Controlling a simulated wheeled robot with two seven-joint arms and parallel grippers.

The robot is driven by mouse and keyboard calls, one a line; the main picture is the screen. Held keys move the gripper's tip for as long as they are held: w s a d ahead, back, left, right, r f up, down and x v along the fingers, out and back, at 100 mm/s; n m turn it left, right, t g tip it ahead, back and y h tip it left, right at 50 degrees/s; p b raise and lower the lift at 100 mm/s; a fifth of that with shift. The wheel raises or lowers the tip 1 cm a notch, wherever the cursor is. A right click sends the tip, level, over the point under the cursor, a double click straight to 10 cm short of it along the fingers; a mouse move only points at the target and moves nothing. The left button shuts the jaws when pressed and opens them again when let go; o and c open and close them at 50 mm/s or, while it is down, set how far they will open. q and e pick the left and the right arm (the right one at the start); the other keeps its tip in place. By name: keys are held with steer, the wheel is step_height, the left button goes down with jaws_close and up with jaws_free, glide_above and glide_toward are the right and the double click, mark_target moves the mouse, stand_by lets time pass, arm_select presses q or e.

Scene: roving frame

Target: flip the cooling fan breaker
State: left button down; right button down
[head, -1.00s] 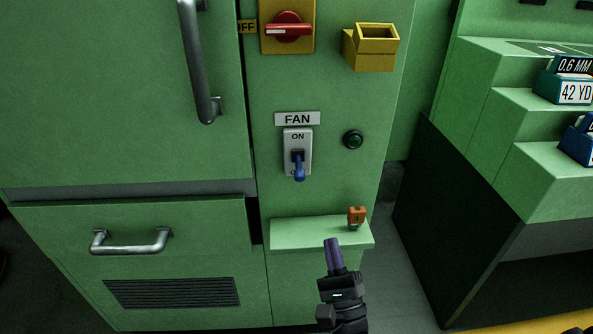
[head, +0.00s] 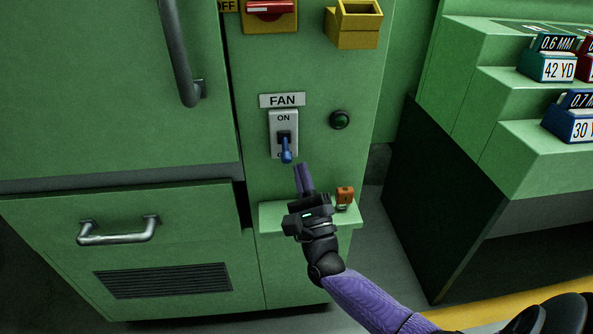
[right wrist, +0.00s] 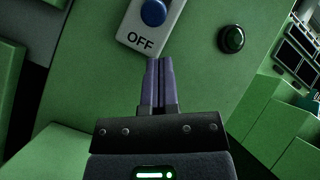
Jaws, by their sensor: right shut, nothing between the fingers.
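The fan breaker (head: 283,122) is a white plate with ON at the top and OFF at the bottom, under a FAN label (head: 282,100) on the green cabinet. Its blue lever (head: 286,152) points down toward OFF. The right wrist view shows the lever's rounded blue end (right wrist: 153,13) above the word OFF. My right gripper (head: 303,166) is shut and empty, with its purple fingers just below and right of the lever. In the right wrist view its fingertips (right wrist: 160,62) sit just below the plate's lower edge, apart from the lever. My left gripper does not show.
A dark green round lamp (head: 339,120) is right of the breaker. A small ledge (head: 282,216) below holds an orange padlock-like item (head: 345,197). A red rotary switch (head: 270,8) and a yellow holder (head: 355,28) are above. A stepped green rack (head: 500,110) stands at right.

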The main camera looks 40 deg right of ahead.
steer(key=shift+a+r, duration=0.6)
steer(key=shift+r, duration=0.15)
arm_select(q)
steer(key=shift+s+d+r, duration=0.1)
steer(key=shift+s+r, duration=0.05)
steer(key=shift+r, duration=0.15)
arm_select(e)
steer(key=shift+a, duration=0.1)
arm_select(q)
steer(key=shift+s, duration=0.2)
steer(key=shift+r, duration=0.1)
